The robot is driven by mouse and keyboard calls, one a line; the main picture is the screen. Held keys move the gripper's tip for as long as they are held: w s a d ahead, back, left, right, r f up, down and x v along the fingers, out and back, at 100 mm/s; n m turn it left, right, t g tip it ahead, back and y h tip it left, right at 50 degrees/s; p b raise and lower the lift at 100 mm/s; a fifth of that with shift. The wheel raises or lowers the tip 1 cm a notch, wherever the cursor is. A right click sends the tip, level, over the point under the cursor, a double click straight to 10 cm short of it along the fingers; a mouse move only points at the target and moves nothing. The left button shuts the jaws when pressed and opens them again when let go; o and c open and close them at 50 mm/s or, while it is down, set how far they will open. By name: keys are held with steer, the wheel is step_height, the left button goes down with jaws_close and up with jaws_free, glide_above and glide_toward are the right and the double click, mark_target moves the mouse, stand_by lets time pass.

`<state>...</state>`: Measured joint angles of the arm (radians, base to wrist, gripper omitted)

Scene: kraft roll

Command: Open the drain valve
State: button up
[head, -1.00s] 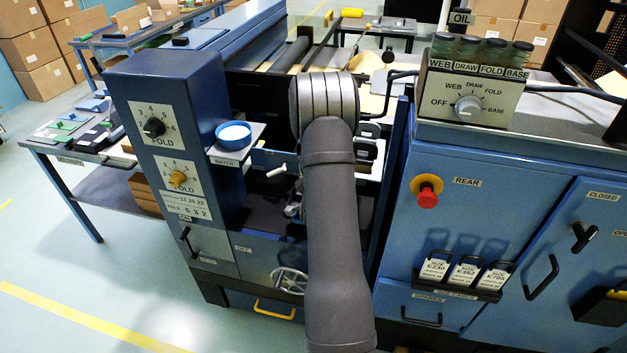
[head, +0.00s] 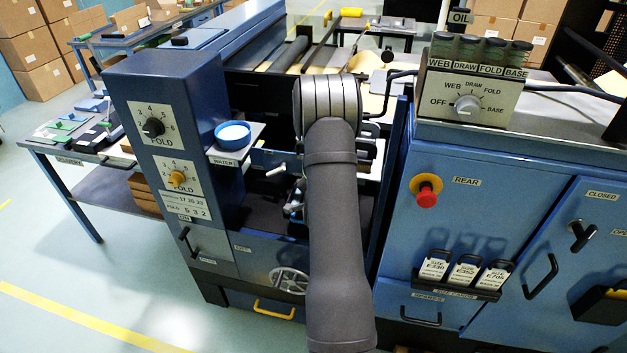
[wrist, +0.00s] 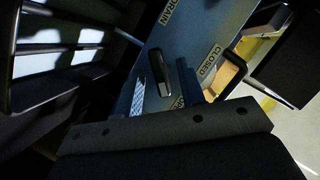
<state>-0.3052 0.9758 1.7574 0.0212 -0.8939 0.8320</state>
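In the wrist view a blue panel carries a tag that reads CLOSED (wrist: 210,60) and a partly legible tag above it that may read DRAIN (wrist: 168,14). A short, rounded black piece (wrist: 159,72) stands in front of this panel; it may be the valve's handle, but I cannot tell for sure. My gripper's dark body fills the bottom of the wrist view, and a dark upright part rises beside the black piece. I cannot make out both fingertips or any contact. In the head view my own arm hides my gripper and the place it reaches.
A spoked handwheel (head: 289,281) and a yellow handle (head: 273,309) sit low, left of my arm. A blue cabinet with a red button (head: 427,198) stands close on the right. A blue-rimmed water bowl (head: 233,135) sits on a shelf at left. The floor at left is clear.

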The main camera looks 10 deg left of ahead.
steer(key=v, duration=1.7)
steer(key=shift+s, duration=0.2)
steer(key=shift+w+r, duration=0.1)
steer(key=shift+w, duration=0.05)
steer(key=x, duration=1.7)
